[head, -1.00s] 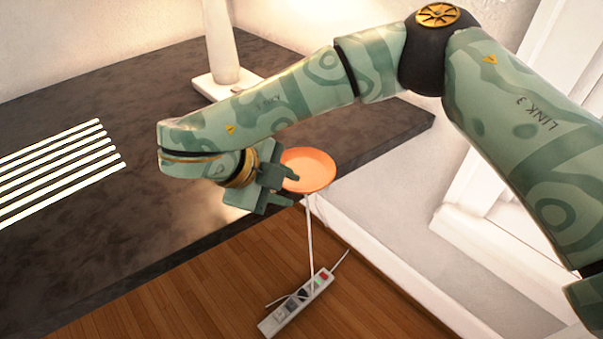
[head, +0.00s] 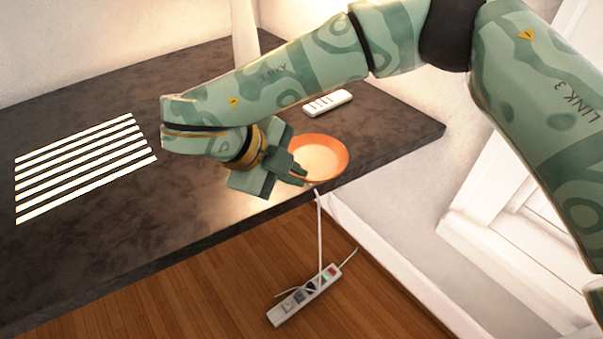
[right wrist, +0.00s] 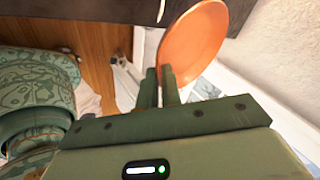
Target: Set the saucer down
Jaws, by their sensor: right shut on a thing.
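The orange saucer (head: 320,158) shows in the head view at the tip of my right gripper (head: 292,176), near the front edge of the dark tabletop (head: 390,125). My right gripper is shut on the saucer's rim. In the right wrist view the saucer (right wrist: 195,45) stretches up and right from the closed fingers (right wrist: 161,85). I cannot tell whether the saucer touches the tabletop or hangs just above it. My left gripper is not in view.
A white remote-like object (head: 328,102) lies on the tabletop behind the saucer. White parallel strips (head: 85,165) lie at the left. A pale upright post (head: 245,30) stands at the back. A power strip (head: 304,296) with a cable lies on the wooden floor.

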